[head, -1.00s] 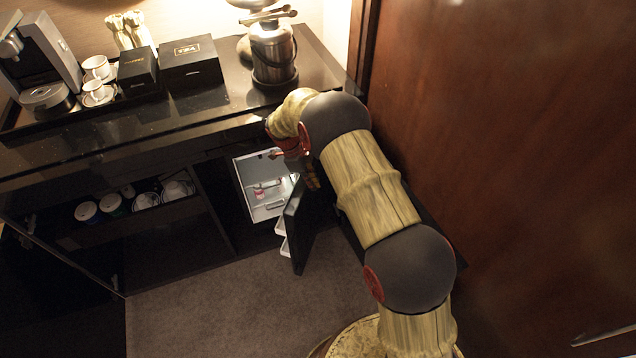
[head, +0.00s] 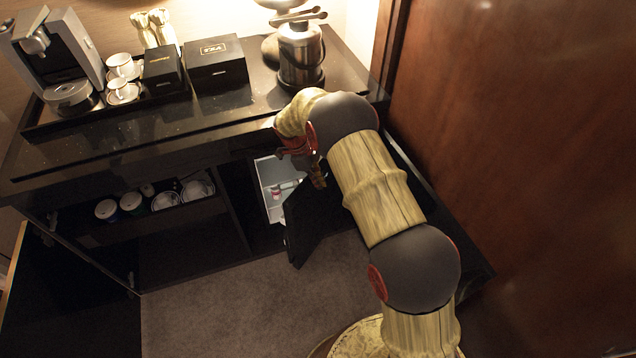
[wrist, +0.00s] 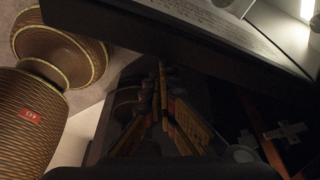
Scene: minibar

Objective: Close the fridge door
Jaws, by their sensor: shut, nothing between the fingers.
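The fridge door (head: 303,222) is a dark panel standing partly open at the right end of the cabinet in the head view. The lit white fridge interior (head: 268,185) shows to its left, with a small pink item inside. My gripper (head: 319,180) is at the upper part of the door, on its right, outer side; I cannot tell whether it touches. In the wrist view my gripper (wrist: 162,75) has its fingers together and empty, close to a dark surface. My arm hides the door's right side in the head view.
The black counter (head: 120,150) above the fridge holds a coffee machine (head: 60,50), cups, black boxes (head: 215,62) and a metal ice bucket (head: 300,60). A wooden wall (head: 500,130) stands close on the right. Grey carpet (head: 230,305) in front is clear.

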